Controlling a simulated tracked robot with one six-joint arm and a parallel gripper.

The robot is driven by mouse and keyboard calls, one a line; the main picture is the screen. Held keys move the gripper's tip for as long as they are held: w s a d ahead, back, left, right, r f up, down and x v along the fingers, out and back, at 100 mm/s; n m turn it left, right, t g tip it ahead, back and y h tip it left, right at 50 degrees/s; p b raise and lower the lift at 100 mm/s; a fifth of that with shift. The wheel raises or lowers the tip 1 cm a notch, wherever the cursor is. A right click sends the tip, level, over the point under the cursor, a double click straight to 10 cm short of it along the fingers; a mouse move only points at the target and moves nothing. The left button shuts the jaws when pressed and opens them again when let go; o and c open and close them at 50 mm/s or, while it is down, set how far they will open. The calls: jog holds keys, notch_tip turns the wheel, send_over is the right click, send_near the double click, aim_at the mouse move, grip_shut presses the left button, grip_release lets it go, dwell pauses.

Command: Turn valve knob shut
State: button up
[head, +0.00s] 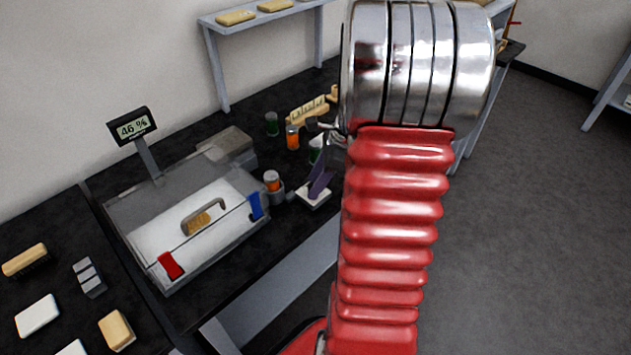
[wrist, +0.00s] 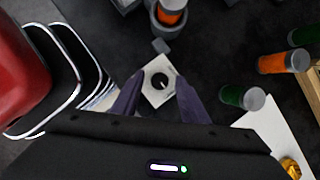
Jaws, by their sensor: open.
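A small white square block (wrist: 153,98) carries a dark round piece (wrist: 160,83) with a light mark, which looks like the valve knob. The block also shows in the head view (head: 314,201), on the black bench just right of the clear case; there the knob is largely hidden by my gripper. My gripper (wrist: 160,76) has two purple fingers, open, one on each side of the knob in the wrist view. In the head view my gripper (head: 320,182) is low over the block. I cannot tell whether the fingers touch the knob.
A clear case (head: 160,235) with red and blue clips and a 46 % display (head: 133,127) stands left of the block. An orange vial in a grey holder (head: 275,188) is close by. More vials (head: 292,137) and a wooden rack (head: 307,112) stand behind. My red arm hides the right side.

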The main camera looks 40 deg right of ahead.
jog(key=shift+c, duration=0.5)
jog(key=c, duration=0.9)
jog(key=shift+a, duration=0.1)
grip_shut()
